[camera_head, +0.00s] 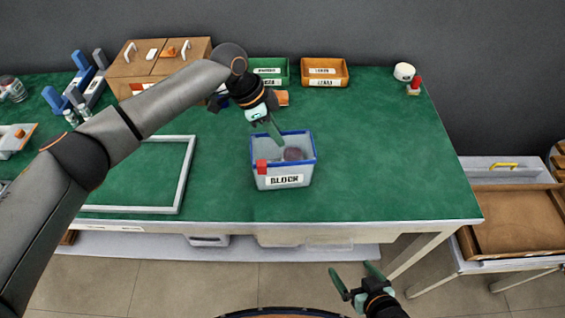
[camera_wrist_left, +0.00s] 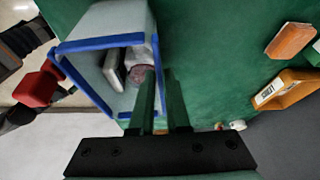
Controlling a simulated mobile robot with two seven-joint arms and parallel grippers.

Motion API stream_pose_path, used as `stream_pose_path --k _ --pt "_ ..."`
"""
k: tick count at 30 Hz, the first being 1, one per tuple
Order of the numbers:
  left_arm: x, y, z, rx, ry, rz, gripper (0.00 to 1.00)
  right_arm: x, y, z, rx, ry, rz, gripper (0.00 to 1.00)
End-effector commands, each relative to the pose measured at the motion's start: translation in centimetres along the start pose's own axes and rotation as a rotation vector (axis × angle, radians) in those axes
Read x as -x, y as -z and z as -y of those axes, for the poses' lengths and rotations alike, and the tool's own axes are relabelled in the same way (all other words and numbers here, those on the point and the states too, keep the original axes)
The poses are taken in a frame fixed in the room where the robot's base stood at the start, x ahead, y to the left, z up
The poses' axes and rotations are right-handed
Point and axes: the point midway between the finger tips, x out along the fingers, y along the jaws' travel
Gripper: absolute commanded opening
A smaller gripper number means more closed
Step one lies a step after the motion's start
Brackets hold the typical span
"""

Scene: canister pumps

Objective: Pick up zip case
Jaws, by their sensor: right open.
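No item is clearly recognisable as the zip case. An open grey bin with a blue rim, labelled BLOCK (camera_head: 284,181), stands near the table's front edge. Inside it lies a mauve, rounded item (camera_head: 293,154), also seen in the left wrist view (camera_wrist_left: 141,75). A pale flat item with a dark edge (camera_wrist_left: 114,68) is beside it there. My left gripper (camera_head: 275,136) points down at the bin's back rim. Its fingers (camera_wrist_left: 162,85) look narrowly apart, and whether anything is between them is unclear. My right gripper (camera_head: 356,277) is open and empty in front of the table.
A red block (camera_head: 262,166) is at the bin's front left. A green tray (camera_head: 268,72) and an orange tray (camera_head: 325,73) stand at the back. A white frame (camera_head: 185,175) lies to the left. The green table (camera_head: 390,150) is clear right of the bin.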

Motion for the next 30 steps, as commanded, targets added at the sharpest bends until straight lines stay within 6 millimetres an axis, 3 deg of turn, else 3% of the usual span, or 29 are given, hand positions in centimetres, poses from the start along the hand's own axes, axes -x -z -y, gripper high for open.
stream_pose_path --k 3,30 --pt "0.04 -0.01 0.02 0.000 0.000 0.000 0.00 -0.01 0.02 -0.01 0.000 0.000 0.000 1.00" --pt "0.07 0.00 0.04 0.000 0.001 0.000 0.00 -0.01 0.06 -0.02 0.001 0.000 -0.001 1.00"
